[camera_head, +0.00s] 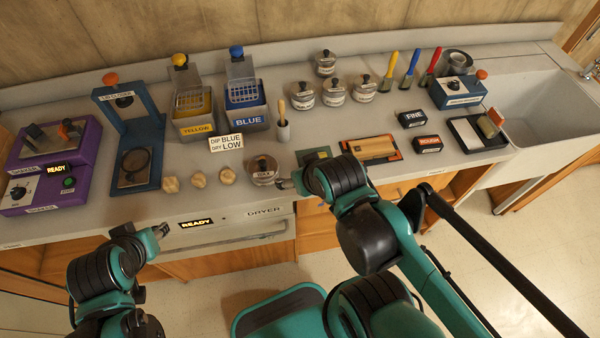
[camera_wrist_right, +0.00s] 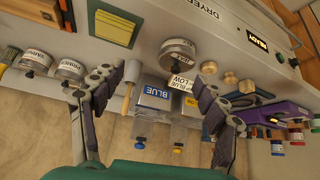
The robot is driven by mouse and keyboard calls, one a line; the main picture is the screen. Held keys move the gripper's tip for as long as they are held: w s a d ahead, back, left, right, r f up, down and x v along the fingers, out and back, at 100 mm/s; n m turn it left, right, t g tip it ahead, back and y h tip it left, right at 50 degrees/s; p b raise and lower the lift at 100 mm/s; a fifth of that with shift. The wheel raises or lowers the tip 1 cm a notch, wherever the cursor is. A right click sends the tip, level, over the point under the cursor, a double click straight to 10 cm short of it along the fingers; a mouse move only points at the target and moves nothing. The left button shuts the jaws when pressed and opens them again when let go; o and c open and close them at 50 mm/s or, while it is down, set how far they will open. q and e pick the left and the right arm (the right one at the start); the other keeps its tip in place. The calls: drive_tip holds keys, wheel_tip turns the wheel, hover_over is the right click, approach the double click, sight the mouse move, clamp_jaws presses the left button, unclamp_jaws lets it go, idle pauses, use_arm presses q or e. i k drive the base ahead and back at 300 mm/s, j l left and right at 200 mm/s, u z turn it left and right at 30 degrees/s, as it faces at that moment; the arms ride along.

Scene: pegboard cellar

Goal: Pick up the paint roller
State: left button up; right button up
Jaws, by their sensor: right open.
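No paint roller is clearly recognisable. The closest match is a small block with an orange top (camera_head: 490,122), standing in a black tray (camera_head: 466,138) beside the sink in the head view; I cannot tell whether it is a roller. My right gripper (camera_head: 285,183) is far left of it, by the counter's front edge near a round lidded tin (camera_head: 263,168). The right wrist view shows that gripper (camera_wrist_right: 163,76) open, with nothing held between its fingers. My left gripper (camera_head: 161,231) is in front of the counter at the left; its jaws are too small to judge.
Blue (camera_head: 246,103) and yellow (camera_head: 192,112) bins stand at the back. The sink (camera_head: 545,105) is at the right.

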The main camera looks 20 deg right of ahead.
sight(486, 125)
drive_tip(key=z, duration=2.3)
drive_tip(key=i+l+u, duration=0.15)
drive_tip(key=u, duration=0.3)
drive_tip(key=i+l+u, duration=0.15)
drive_tip(key=u, duration=0.3)
drive_tip(key=i+l+u, duration=0.1)
drive_tip(key=l+u, duration=0.15)
drive_tip(key=u, duration=0.2)
drive_tip(key=i+l+u, duration=0.15)
drive_tip(key=l, duration=0.6)
drive_tip(key=i+l+u, duration=0.15)
drive_tip(key=l, duration=0.65)
drive_tip(key=l+u, duration=0.15)
drive_tip(key=l, duration=0.65)
drive_tip(key=i, duration=0.05)
